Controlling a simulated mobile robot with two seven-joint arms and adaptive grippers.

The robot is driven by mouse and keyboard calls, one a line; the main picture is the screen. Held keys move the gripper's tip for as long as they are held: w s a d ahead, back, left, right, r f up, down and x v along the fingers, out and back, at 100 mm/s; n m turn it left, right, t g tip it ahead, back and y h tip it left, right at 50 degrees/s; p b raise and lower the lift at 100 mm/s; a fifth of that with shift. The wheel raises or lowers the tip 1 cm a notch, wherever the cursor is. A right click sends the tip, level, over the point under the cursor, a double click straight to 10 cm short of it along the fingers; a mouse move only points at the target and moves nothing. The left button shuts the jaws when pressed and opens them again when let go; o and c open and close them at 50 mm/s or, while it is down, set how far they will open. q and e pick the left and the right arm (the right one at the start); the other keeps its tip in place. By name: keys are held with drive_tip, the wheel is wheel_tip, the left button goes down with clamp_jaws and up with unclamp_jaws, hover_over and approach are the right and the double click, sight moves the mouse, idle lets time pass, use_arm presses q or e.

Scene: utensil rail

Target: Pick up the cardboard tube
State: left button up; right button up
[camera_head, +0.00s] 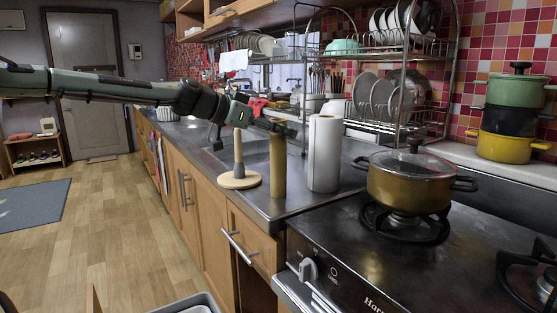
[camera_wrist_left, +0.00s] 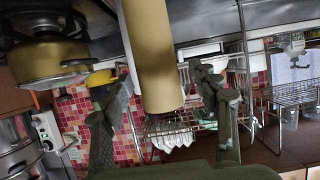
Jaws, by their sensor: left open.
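The brown cardboard tube (camera_head: 278,168) stands upright on the counter near its front edge. My left gripper (camera_head: 281,126) reaches in from the left at the tube's upper end. In the left wrist view the tube (camera_wrist_left: 160,60) lies between the two spread fingers of the left gripper (camera_wrist_left: 165,95), with a gap visible on the right side. The fingers are open and do not appear to grip it. My right gripper is in neither view.
A white paper roll (camera_head: 325,153) stands close right of the tube. A round wooden holder with a peg (camera_head: 240,180) stands close left. A lidded pot (camera_head: 408,185) sits on the stove (camera_head: 400,265) at right. A dish rack (camera_head: 385,50) stands behind.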

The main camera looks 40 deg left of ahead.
use_arm(q)
drive_tip(key=c, duration=1)
drive_tip(key=shift+o, duration=0.2)
